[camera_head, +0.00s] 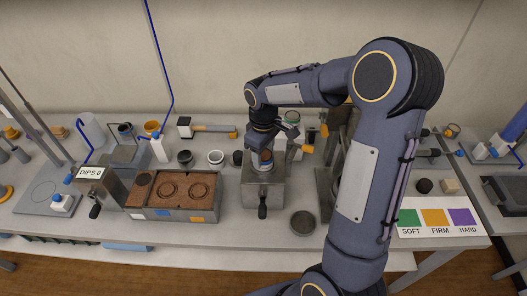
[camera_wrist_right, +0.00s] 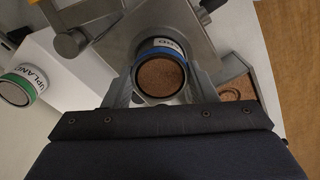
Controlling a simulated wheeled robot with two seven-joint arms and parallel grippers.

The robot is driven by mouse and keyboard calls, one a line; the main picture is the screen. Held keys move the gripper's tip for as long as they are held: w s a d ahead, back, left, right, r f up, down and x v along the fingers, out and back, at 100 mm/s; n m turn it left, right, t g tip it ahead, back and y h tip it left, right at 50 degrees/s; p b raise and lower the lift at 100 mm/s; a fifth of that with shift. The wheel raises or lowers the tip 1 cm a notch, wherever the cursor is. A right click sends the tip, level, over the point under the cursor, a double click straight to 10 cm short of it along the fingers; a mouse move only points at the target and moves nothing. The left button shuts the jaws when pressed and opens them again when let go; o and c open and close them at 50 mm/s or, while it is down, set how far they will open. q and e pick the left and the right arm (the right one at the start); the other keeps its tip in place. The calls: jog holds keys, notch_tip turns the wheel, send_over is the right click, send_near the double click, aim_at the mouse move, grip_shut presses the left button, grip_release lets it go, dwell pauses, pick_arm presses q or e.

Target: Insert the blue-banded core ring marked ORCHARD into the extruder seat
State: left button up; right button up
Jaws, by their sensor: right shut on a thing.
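My right gripper (camera_head: 264,152) is shut on a blue-banded core ring (camera_wrist_right: 160,70), with one finger on each side of it in the right wrist view. The ring is packed with brown soil, and only a few letters of its white label show. In the head view the gripper points down over the grey metal extruder (camera_head: 263,192), with the ring at its top. The extruder's metal body (camera_wrist_right: 118,28) also lies behind the ring in the right wrist view. The seat is hidden, so I cannot tell whether the ring touches it. My left gripper is not in view.
A green-banded ring marked UPLAND (camera_wrist_right: 18,90) stands nearby. A soil tray (camera_head: 170,213) with two ring-shaped marks lies left of the extruder. A round dark dish (camera_head: 303,223) stands right of it. SOFT, FIRM and HARD pads (camera_head: 436,231) lie at the right.

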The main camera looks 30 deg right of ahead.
jog(key=shift+f, duration=0.15)
jog(key=o, duration=1)
notch_tip(320, 180, up, 8)
jog(key=shift+f, duration=0.1)
jog(key=shift+s+r, duration=0.2)
jog(key=shift+s, duration=0.05)
jog(key=s+a+m+t+y, duration=0.2)
jog(key=s+a+m, duration=0.1)
jog(key=s, duration=0.7)
jog(key=s+a+m+t+y, duration=0.1)
jog(key=s+a+m+t, duration=0.2)
jog(key=s, duration=0.8)
jog(key=shift+s+a+r+m+t+y, duration=0.3)
jog(key=shift+a+r+m+y, duration=0.1)
jog(key=shift+a+m, duration=0.3)
